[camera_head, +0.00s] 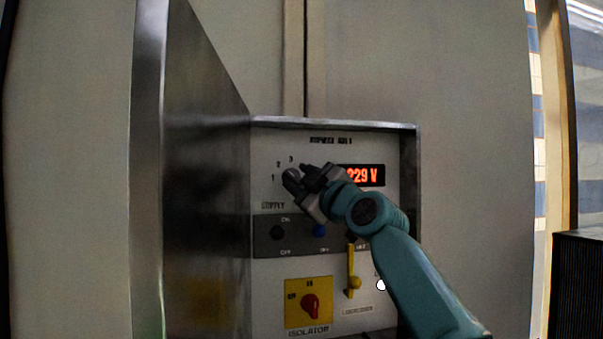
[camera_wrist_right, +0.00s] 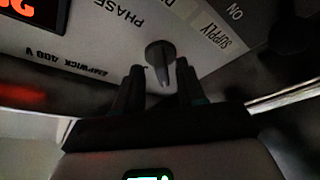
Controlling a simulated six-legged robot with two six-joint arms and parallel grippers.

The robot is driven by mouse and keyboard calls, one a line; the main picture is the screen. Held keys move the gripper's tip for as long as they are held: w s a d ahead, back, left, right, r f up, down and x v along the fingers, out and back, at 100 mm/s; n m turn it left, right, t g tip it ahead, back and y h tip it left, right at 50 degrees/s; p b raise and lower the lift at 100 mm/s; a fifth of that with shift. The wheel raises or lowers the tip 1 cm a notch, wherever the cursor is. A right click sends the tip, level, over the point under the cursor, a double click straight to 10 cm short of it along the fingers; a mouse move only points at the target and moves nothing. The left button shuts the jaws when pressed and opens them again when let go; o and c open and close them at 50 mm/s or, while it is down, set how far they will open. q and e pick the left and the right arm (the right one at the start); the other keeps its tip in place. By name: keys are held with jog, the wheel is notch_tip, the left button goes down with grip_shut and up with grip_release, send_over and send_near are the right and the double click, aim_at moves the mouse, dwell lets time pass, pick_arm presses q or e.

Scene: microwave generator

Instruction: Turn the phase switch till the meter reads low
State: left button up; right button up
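The phase switch (camera_wrist_right: 160,55) is a dark knob with a narrow pointer, seen in the right wrist view. In the head view it is mostly hidden behind my right gripper (camera_head: 303,178), beside the marks 1, 2 and 3. In the wrist view the fingertips of my right gripper (camera_wrist_right: 158,85) stand apart on either side of the pointer end; I cannot tell if they touch it. The meter (camera_head: 366,175) shows red digits reading 229 V, its left edge behind the gripper. It shows in part in the wrist view (camera_wrist_right: 22,12). My left gripper is not in view.
A metal side wall (camera_head: 200,150) stands left of the panel.

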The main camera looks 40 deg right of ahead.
jog(key=shift+d+f, duration=0.1)
jog(key=shift+w+d+f, duration=0.1)
jog(key=shift+w, duration=0.2)
grip_shut()
jog(key=shift+m, duration=0.3)
jog(key=shift+a+f+m+h+b, duration=0.1)
jog(key=shift+m+h+b, duration=0.1)
jog(key=shift+m+h, duration=0.5)
jog(key=shift+a+f+m+h+b, duration=0.15)
jog(key=shift+m+h, duration=0.15)
jog(key=shift+m, duration=0.8)
jog(key=m+h+b, duration=0.1)
jog(key=m, duration=0.1)
jog(key=m+h+b, duration=0.1)
jog(key=m+b, duration=0.1)
jog(key=m, duration=0.1)
jog(key=shift+w+a+f, duration=0.1)
jog(key=shift+w+a, duration=0.05)
jog(key=shift+m+h+b, duration=0.3)
jog(key=shift+m+h, duration=0.2)
jog(key=shift+m, duration=0.3)
jog(key=shift+r+m+g+h, duration=0.2)
jog(key=shift+m+g+h, duration=0.1)
jog(key=shift+m+h, duration=0.4)
jog(key=shift+r+m, duration=0.1)
jog(key=shift+m, duration=0.6)
